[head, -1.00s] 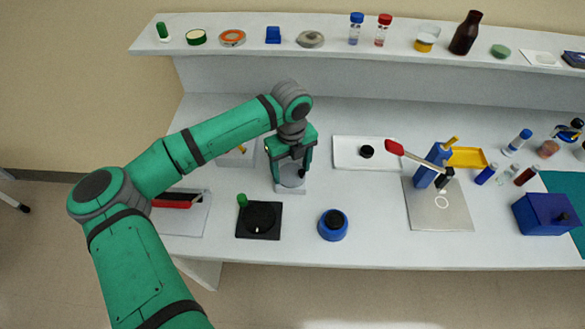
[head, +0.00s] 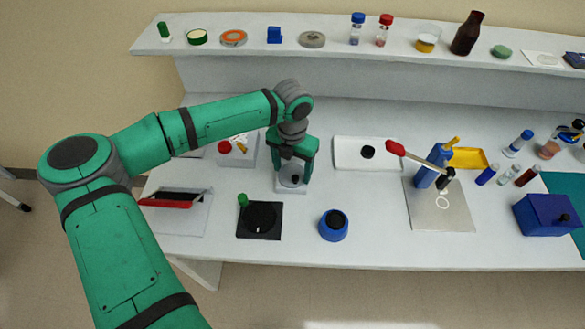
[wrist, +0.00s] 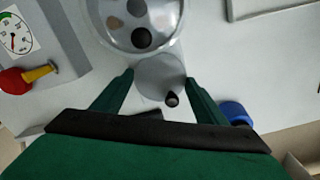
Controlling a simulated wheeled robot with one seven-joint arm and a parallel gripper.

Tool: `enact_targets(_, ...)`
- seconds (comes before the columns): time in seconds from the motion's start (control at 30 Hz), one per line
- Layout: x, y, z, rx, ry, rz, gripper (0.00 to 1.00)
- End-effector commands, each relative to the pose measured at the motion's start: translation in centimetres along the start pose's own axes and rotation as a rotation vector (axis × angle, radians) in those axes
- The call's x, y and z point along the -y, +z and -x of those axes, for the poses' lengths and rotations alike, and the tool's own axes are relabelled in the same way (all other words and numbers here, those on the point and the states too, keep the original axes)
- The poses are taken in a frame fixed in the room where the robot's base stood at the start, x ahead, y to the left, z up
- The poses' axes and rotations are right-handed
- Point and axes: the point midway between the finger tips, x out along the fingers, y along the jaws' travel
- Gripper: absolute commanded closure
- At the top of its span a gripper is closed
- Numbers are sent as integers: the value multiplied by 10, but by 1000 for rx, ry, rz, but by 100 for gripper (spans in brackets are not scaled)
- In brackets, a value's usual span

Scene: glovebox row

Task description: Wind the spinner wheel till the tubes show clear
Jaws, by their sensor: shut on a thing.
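The spinner stands under my gripper (head: 291,165) in the head view, mostly hidden by it. In the wrist view its clear round dome (wrist: 172,42) holds tan, grey and dark round shapes, which seem to be the tubes; how clear they are I cannot tell. The grey wheel (wrist: 158,74) lies just below the dome, with a dark peg (wrist: 172,99) near its edge. My gripper's green fingers (wrist: 160,92) are on either side of the wheel and shut on it. The wheel also shows in the head view (head: 289,180).
A gauge box (wrist: 42,40) with a red-knobbed yellow lever (wrist: 40,74) stands left of the spinner. A black plate with a dial (head: 260,220) and a blue round pot (head: 333,226) stand in front. A white tray (head: 390,160) lies to the right.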

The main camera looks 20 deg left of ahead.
Motion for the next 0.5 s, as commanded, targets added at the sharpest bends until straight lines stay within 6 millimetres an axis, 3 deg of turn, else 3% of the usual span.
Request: enact_targets(0.5, 0, 0, 1, -1, 0, -312, 56)
